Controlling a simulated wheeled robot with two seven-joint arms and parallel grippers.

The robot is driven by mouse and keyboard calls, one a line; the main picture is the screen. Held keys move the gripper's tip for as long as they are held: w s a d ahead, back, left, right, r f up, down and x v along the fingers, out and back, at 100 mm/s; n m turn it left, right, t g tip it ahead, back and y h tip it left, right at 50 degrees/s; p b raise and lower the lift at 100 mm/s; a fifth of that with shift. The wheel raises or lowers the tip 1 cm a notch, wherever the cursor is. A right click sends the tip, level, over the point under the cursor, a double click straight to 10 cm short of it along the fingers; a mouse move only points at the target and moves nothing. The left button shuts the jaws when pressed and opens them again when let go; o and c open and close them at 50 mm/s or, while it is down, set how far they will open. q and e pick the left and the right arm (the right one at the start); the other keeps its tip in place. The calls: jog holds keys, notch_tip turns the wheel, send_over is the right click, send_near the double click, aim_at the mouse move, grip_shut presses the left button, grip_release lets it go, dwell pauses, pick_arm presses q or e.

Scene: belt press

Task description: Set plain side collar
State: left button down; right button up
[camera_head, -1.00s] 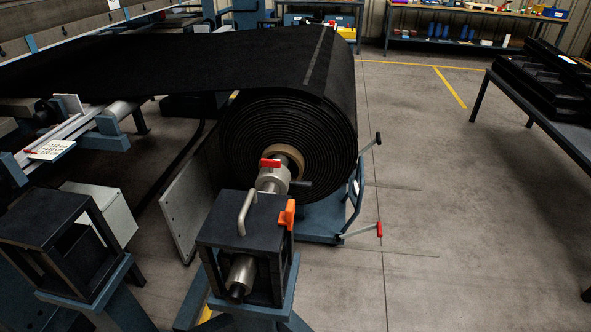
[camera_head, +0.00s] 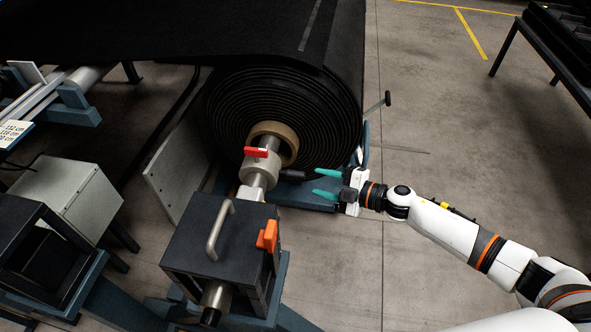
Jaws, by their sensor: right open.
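The collar (camera_head: 258,170) is a grey metal ring with a red lever (camera_head: 256,152) on top and a black handle (camera_head: 292,175) pointing right. It sits around the shaft (camera_head: 250,193), close to the tan core (camera_head: 277,136) of the black belt roll (camera_head: 300,105). Whether it touches the core I cannot tell. My right gripper (camera_head: 327,184) comes in from the right, with its green fingers apart and empty. Its fingertips are just right of the black handle, with a small gap seen in the picture. My left gripper is not in view.
A dark bearing stand (camera_head: 190,238) with a metal handle and an orange latch (camera_head: 267,236) carries the shaft's near end. A grey plate (camera_head: 172,180) stands left of the roll. A dark table (camera_head: 508,40) is at upper right. The floor between is clear.

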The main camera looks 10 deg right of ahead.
aim_at(304, 177)
jog(key=x, duration=0.7)
jog(key=shift+w+a+f, duration=0.15)
jog(key=shift+w, duration=0.15)
jog(key=shift+w+a+f, duration=0.1)
jog(key=shift+w+a, duration=0.2)
jog(key=shift+a, duration=0.05)
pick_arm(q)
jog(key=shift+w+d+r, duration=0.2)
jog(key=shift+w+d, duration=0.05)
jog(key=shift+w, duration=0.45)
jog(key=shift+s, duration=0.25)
pick_arm(e)
grip_shut()
